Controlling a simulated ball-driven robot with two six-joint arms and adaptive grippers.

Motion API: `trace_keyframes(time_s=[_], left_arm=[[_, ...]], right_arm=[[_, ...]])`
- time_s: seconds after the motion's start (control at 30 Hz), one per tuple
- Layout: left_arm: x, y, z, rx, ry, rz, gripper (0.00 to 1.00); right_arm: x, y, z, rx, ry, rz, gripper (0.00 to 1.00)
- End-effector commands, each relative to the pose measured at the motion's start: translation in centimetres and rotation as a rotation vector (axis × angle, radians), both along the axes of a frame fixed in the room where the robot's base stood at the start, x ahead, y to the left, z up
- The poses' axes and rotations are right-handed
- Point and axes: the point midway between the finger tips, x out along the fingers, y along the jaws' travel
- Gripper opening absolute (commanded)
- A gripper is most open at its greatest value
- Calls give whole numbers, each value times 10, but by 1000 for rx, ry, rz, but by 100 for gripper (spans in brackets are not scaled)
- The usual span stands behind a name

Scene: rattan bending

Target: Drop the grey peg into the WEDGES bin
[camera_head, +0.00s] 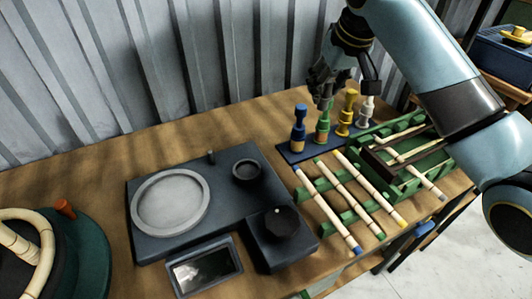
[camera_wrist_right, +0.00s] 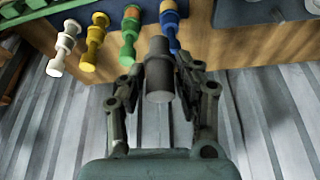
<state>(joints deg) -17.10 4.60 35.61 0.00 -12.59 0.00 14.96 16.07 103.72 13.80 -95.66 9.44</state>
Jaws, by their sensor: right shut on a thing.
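My right gripper (camera_head: 325,84) hangs above the back of the workbench, over the row of coloured pegs. In the right wrist view its fingers (camera_wrist_right: 160,85) are shut on the grey peg (camera_wrist_right: 158,70), a plain dark cylinder. The peg is clear of the row, with its end towards the wrist camera. No bin with a readable WEDGES label shows. My left gripper is not in view.
Blue (camera_head: 298,128), green (camera_head: 322,127), yellow (camera_head: 346,113) and white (camera_head: 366,110) pegs stand in a blue rack below the gripper. Rattan poles (camera_head: 330,210) lie on green racks. A dark fixture (camera_head: 145,245) with a round plate fills the bench middle. Corrugated wall (camera_head: 150,70) stands behind.

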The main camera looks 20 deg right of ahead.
Motion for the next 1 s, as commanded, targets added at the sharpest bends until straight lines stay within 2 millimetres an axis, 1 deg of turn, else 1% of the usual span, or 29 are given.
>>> trace_keyframes(time_s=[0.07, 0.17, 0.4, 0.5, 0.6, 0.77, 0.9, 1.0], left_arm=[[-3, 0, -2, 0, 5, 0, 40], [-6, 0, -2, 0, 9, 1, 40], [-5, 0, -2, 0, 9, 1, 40], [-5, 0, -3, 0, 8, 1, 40], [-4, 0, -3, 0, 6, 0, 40], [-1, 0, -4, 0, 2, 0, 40], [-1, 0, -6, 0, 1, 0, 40], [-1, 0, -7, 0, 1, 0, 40]], right_arm=[[-1, 1, -7, 1, 2, 1, 11], [-2, 1, -26, 2, 6, 3, 11], [-2, 2, -96, 1, 7, 4, 11], [-2, 1, -120, 0, 5, 3, 11], [-2, 2, -135, 1, 4, 4, 11], [-1, 2, -148, 1, 3, 4, 11], [-1, 1, -170, 0, 4, 4, 11], [-1, 1, -180, 0, 2, 4, 11]])
